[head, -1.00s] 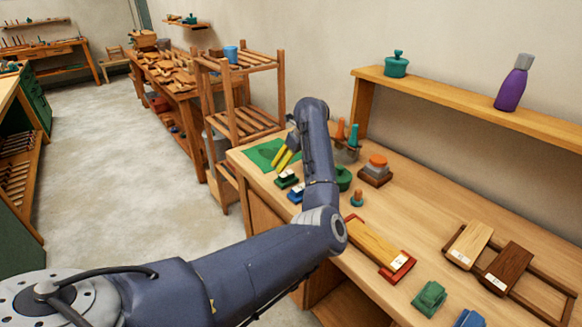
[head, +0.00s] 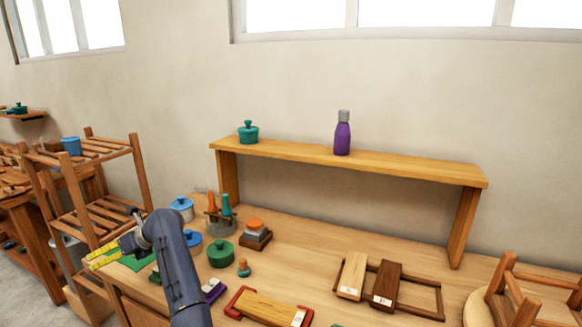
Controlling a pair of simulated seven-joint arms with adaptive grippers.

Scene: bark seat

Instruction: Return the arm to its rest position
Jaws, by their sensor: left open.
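My left arm comes in from the bottom of the head view. Its gripper (head: 93,258) has yellow fingers that point left, apart and with nothing visible between them. In the picture it overlaps the left end of the workbench, beside the green mat (head: 138,260). Its exact height above the bench is hard to tell. The wrist hides part of the mat and what lies near it. My right gripper is out of view.
The workbench (head: 322,262) holds a green pot (head: 221,254), a tool holder (head: 214,226), a block stack (head: 256,237), a plank with red ends (head: 265,308) and a wooden tray (head: 428,299). A raised shelf (head: 290,150) bears a purple bottle (head: 342,135). A slatted rack (head: 95,205) stands left.

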